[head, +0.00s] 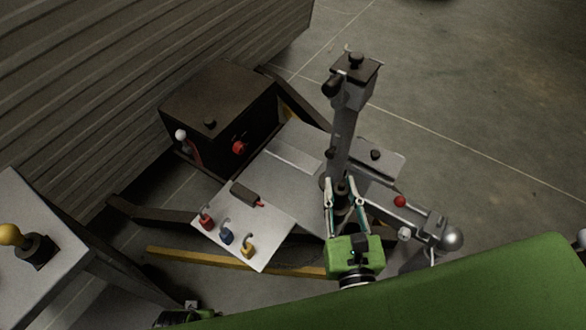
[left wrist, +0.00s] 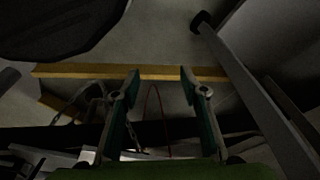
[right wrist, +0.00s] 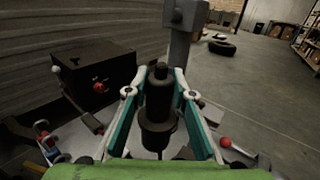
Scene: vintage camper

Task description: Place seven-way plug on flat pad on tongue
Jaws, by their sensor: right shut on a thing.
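My right gripper (head: 342,185) is shut on a dark stepped cylinder, which I take to be the seven-way plug (right wrist: 158,108). In the right wrist view the plug stands upright between the fingers (right wrist: 162,82). In the head view the plug (head: 342,193) is largely hidden by the fingers, beside the base of the grey jack post (head: 343,130). Grey flat plates (head: 285,178) cover the tongue around it; I cannot tell which is the pad or whether the plug touches it. My left gripper (left wrist: 160,78) is open and empty, low over the floor.
A black box (head: 222,100) with a red knob stands at the back left. Red, blue and yellow padlocks (head: 227,236) sit on the front plate. The ball coupler (head: 450,238) is at the right.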

